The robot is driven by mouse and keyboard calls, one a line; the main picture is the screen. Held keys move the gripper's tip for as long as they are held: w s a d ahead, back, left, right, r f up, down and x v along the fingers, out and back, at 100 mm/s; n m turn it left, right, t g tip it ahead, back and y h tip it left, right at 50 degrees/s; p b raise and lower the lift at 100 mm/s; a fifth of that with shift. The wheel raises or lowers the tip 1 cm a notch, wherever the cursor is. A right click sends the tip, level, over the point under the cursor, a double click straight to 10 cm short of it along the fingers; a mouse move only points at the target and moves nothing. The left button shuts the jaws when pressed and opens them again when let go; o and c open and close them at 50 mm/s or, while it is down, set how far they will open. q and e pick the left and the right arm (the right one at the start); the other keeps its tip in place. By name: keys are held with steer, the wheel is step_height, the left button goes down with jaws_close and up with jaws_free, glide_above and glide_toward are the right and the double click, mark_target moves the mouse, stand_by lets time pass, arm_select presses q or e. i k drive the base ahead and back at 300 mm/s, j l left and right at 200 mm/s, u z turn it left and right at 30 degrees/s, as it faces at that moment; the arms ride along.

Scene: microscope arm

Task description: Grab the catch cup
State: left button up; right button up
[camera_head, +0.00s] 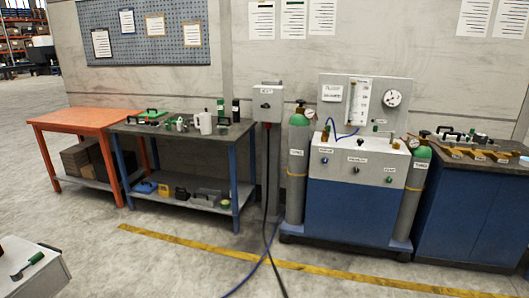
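I cannot tell for sure which thing is the catch cup. A white cup-like vessel (206,124) stands upright near the right end of the dark-topped workbench (150,129), among small items. Neither of my grippers is in view, and nothing is seen touching the vessel.
An orange table (82,118) adjoins the bench at left. A blue and grey test stand (350,195) with green-topped cylinders (298,160) stands right of centre. Dark cables (267,215) trail onto the floor. A white-topped unit (35,275) is at lower left. Open floor lies in front.

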mark_target(223, 128)
steer(key=i+u, duration=0.1)
steer(key=i, duration=0.45)
steer(key=i+l+u, duration=0.15)
steer(key=i, duration=0.4)
steer(key=i+l+u, duration=0.1)
steer(key=i, duration=0.45)
steer(key=i+l+u, duration=0.1)
steer(key=i+l, duration=0.15)
steer(key=i, duration=0.3)
steer(key=i+j+z, duration=0.1)
steer(key=i+j, duration=0.15)
steer(key=i, duration=0.25)
steer(key=i+j, duration=0.3)
steer(key=i, duration=0.15)
steer(key=z, duration=0.05)
